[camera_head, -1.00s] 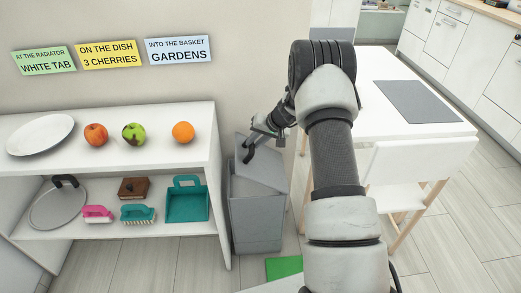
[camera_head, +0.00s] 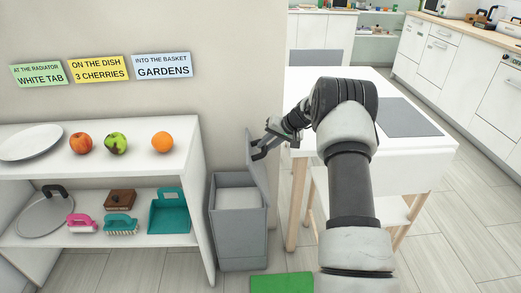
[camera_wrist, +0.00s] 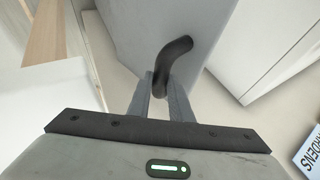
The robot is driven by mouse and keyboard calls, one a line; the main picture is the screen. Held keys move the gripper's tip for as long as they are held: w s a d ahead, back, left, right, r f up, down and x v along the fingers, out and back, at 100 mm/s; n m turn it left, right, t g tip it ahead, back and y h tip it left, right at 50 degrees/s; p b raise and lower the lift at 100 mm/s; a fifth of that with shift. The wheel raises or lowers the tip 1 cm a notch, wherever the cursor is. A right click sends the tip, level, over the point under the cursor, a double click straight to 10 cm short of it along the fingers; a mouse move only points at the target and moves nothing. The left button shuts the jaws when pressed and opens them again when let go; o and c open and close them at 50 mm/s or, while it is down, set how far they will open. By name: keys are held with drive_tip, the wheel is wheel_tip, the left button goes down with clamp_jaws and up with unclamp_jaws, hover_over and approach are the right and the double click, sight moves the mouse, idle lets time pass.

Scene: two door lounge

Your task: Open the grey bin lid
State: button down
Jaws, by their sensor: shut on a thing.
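The grey bin (camera_head: 238,235) stands on the floor to the right of the shelf. Its lid (camera_head: 257,180) is raised to nearly upright on the bin's right side, and the pale inside of the bin shows. My gripper (camera_head: 268,148) is at the top of the lid, shut on its dark curved handle (camera_head: 259,154). In the wrist view the handle (camera_wrist: 173,55) runs down between the two grey fingers of my gripper (camera_wrist: 160,92), with the grey lid (camera_wrist: 130,40) behind it.
A white shelf (camera_head: 206,215) with fruit, a plate, brushes and a dustpan stands close on the left. A white table (camera_head: 410,157) with a grey mat is to the right, near my arm. A green thing (camera_head: 281,283) lies in front of the bin.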

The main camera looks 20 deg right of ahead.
drive_tip(key=shift+s+d+f, duration=0.25)
drive_tip(key=shift+d+f, duration=0.05)
drive_tip(key=shift+f, duration=0.2)
drive_tip(key=shift+s+d+f, duration=0.2)
drive_tip(key=shift+d+f, duration=0.1)
drive_tip(key=shift+f, duration=0.15)
drive_tip(key=c, duration=2)
unclamp_jaws()
drive_tip(key=shift+a, duration=0.1)
drive_tip(key=o, duration=0.4)
drive_tip(key=shift+w+f, duration=0.1)
drive_tip(key=shift+f, duration=0.05)
drive_tip(key=shift+y, duration=0.3)
drive_tip(key=p+v, duration=0.1)
drive_tip(key=v, duration=0.5)
drive_tip(key=p+v, duration=0.1)
drive_tip(key=v, duration=0.4)
drive_tip(key=p+v, duration=0.1)
drive_tip(key=v, duration=0.5)
drive_tip(key=shift+w+r, duration=0.15)
drive_tip(key=shift+r, duration=0.4)
